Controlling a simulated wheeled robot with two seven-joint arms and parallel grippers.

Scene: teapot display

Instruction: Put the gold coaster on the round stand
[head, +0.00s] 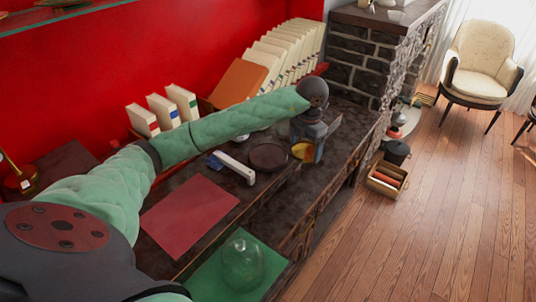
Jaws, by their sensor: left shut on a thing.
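The gold coaster (299,151) shows as a small yellow-gold piece low between the fingers of my left gripper (307,153). My left gripper is shut on it, and the fingers partly hide it. The round stand, a dark brown disc (268,156), sits on the dark cabinet top just left of the gripper. The coaster is to the right of the stand, apart from it in the picture. Its exact height above the cabinet top is hard to tell. My right gripper is not in view.
A white and blue object (232,166) lies left of the stand. A red mat (190,213) and a green mat (218,282) with a glass dome (242,262) are nearer. Several books (162,110) stand along the red wall. An open box (386,180) is on the floor.

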